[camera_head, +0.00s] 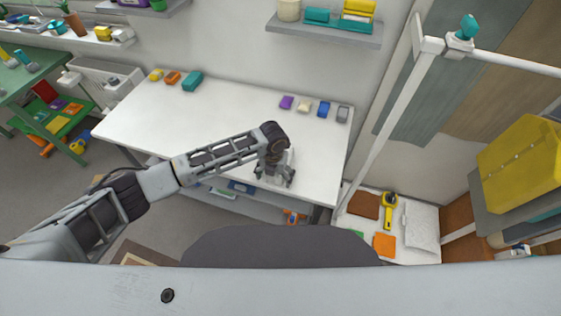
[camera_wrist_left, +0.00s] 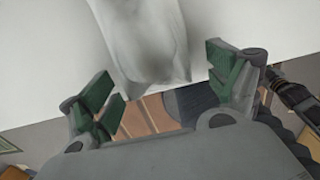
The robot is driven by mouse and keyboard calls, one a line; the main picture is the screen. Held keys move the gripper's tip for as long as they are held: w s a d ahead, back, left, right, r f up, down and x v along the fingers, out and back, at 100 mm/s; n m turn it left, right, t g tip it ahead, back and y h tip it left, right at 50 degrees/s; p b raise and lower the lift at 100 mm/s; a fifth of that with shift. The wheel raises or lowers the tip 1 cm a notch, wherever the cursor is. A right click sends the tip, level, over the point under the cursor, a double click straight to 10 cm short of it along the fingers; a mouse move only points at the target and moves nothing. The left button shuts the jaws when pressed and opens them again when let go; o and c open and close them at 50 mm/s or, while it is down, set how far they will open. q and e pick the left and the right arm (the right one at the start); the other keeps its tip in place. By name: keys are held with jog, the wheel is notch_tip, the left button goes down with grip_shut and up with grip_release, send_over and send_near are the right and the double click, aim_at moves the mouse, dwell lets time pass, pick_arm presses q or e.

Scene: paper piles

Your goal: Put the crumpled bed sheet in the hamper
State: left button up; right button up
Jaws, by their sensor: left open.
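A crumpled pale grey-white cloth, likely the bed sheet (camera_wrist_left: 145,40), lies on the white table (camera_head: 170,120) near its front edge. In the head view my gripper and arm hide most of it. My left gripper (camera_head: 275,175) is over the table's front edge at the cloth. In the left wrist view the left gripper (camera_wrist_left: 165,95) has its green-padded fingers wide apart. The near end of the cloth reaches between them, with gaps on both sides. I cannot make out a hamper for certain. My right gripper is not in view.
Small coloured blocks stand along the table's back edge, such as a teal one (camera_head: 192,81) and a purple one (camera_head: 286,102). A brown-edged open box (camera_head: 140,254) shows partly at the lower left. A white frame post (camera_head: 395,115) rises right of the table.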

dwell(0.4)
pick_arm(q)
jog(key=c, duration=1.2)
jog(key=shift+r, duration=0.15)
jog(key=shift+r, duration=4.9)
